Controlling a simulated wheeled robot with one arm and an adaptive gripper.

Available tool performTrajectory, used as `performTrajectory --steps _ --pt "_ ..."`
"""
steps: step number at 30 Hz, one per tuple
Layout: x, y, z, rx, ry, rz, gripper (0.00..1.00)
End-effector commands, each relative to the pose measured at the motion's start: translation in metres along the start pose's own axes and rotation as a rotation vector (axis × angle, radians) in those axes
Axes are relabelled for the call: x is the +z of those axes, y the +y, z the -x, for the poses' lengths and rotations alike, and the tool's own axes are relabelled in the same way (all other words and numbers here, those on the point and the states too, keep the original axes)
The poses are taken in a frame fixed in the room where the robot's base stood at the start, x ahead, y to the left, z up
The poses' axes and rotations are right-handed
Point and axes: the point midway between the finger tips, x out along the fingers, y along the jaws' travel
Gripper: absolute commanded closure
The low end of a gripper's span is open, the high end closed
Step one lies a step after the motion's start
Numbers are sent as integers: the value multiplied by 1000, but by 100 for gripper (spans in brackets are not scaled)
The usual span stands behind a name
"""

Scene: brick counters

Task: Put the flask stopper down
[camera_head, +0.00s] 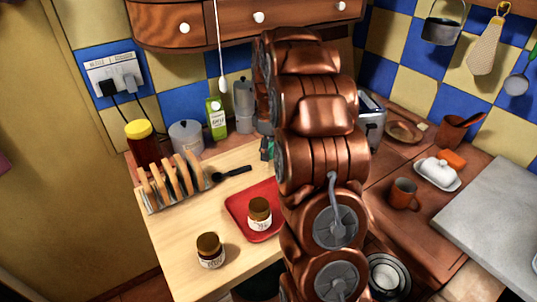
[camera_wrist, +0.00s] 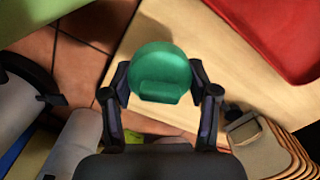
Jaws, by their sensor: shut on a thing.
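The flask stopper (camera_wrist: 162,72) is a rounded green piece with a raised block on its near face. In the wrist view my gripper (camera_wrist: 162,82) has one finger on each side of it and is shut on it. The stopper appears above the pale wooden counter top (camera_wrist: 220,50), near the counter's edge; I cannot tell the height. I cannot identify the flask with certainty.
A red tray (camera_head: 238,205) holds a brown jar (camera_head: 260,213). Another jar (camera_head: 210,250) stands nearer the front. A toast rack (camera_head: 172,187) with several slices is at the left, beside a black utensil (camera_head: 232,172). Bare wood lies between the rack and tray.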

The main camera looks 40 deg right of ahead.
Motion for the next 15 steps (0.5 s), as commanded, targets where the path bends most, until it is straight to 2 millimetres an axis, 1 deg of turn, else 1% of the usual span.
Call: performTrajectory --steps 3,6,15 --pt "1 -1 -16 -5 -4 0 70" --pt "1 -1 -27 -3 -2 -1 70" --pt "0 0 -30 0 0 0 70"
